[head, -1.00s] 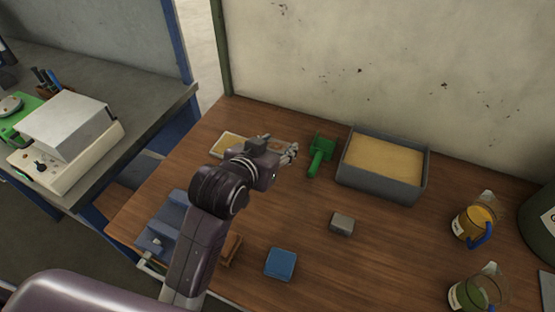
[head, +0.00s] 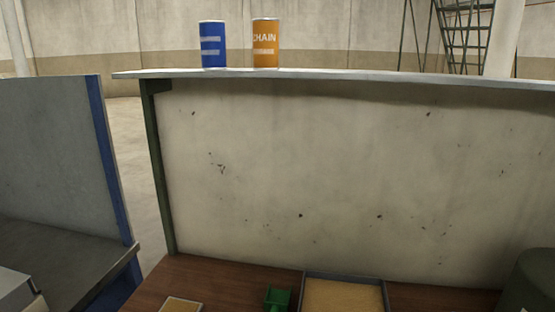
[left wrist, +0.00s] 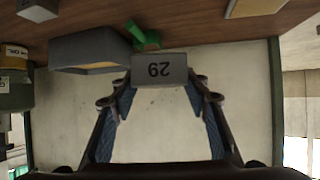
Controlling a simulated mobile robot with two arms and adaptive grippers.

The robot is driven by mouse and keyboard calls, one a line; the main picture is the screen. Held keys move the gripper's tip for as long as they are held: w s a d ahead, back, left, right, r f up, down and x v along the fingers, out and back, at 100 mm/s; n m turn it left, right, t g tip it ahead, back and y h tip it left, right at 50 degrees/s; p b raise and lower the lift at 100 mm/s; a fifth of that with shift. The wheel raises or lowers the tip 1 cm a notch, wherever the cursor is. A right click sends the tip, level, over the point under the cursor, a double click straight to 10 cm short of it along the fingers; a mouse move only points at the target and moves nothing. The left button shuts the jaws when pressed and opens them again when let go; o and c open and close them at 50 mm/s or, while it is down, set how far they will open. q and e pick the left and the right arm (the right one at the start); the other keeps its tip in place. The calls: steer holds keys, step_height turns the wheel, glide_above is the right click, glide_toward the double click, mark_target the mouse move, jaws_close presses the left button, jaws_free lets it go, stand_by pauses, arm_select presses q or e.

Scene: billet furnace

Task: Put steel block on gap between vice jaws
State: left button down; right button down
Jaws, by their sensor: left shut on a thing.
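My left gripper (left wrist: 160,84) shows in the left wrist view, with its two blue-padded fingers shut on a grey steel block (left wrist: 158,69). The block sits between the fingertips, and its face carries a number that appears upside down. The block is held in front of the pale wall, clear of the table as far as this view shows. The vice is in neither current view. My right gripper is not in view.
A grey sand tray (left wrist: 90,48) and a green tool (left wrist: 143,36) are on the wooden table (head: 232,279). Another grey block (left wrist: 38,10) lies at upper left in the wrist view. Blue (head: 213,45) and orange cans (head: 265,43) stand on the wall's ledge (head: 350,76).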

arm_select(q)
steer(key=s+a+r+m+g+h+b, duration=0.2)
steer(key=s+a+m+g+h+b, duration=0.1)
steer(key=s, duration=0.7)
steer(key=shift+a+r+m+g+h, duration=0.15)
steer(key=shift+a+m+g+h, duration=0.35)
steer(key=shift+a+m+h, duration=0.75)
steer(key=shift+d+m+y, duration=0.25)
steer(key=shift+d, duration=0.2)
